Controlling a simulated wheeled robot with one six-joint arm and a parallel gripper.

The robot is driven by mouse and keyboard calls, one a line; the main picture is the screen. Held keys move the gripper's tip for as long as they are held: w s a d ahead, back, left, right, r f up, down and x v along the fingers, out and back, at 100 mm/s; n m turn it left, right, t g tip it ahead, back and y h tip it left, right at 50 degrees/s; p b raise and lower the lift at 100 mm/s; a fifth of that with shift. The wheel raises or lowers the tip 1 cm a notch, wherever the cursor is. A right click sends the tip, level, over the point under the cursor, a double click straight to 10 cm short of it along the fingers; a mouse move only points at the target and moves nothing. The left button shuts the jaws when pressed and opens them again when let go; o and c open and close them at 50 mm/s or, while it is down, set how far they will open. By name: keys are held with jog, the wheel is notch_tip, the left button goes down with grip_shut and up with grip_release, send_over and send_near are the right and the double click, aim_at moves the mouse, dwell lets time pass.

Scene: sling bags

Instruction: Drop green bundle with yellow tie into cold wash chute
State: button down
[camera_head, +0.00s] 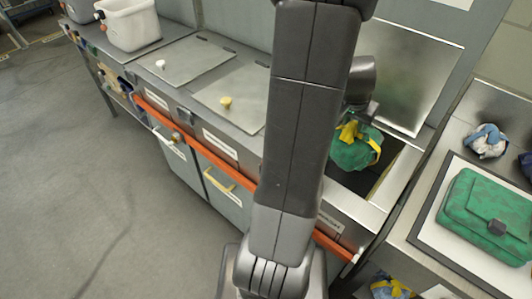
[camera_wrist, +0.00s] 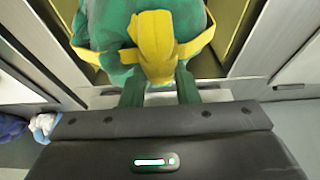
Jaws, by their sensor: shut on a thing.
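The green bundle with a yellow tie (camera_head: 352,153) hangs from my gripper (camera_head: 362,112) in the head view, at the open chute (camera_head: 395,190) right of my arm. In the wrist view the bundle (camera_wrist: 110,25) fills the top middle, its yellow tie (camera_wrist: 155,45) just beyond the fingers. My gripper (camera_wrist: 160,92) is shut on the bundle's top. The chute walls (camera_wrist: 245,40) show on both sides of the bundle in the wrist view. The raised lid (camera_head: 405,80) stands behind the opening. I cannot read the label (camera_head: 330,222) on the chute's front well enough to name it.
Two closed lids with knobs (camera_head: 190,60) (camera_head: 235,95) lie to the left. An orange rail (camera_head: 200,148) runs along the front. A green bag (camera_head: 485,215) lies on a white mat at the right, near a blue and grey bundle (camera_head: 487,141). A white bin (camera_head: 130,25) stands far left.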

jog(key=c, duration=1)
grip_release()
jog(key=shift+c, duration=0.2)
jog(key=v, duration=1.4)
jog(key=shift+f, duration=0.15)
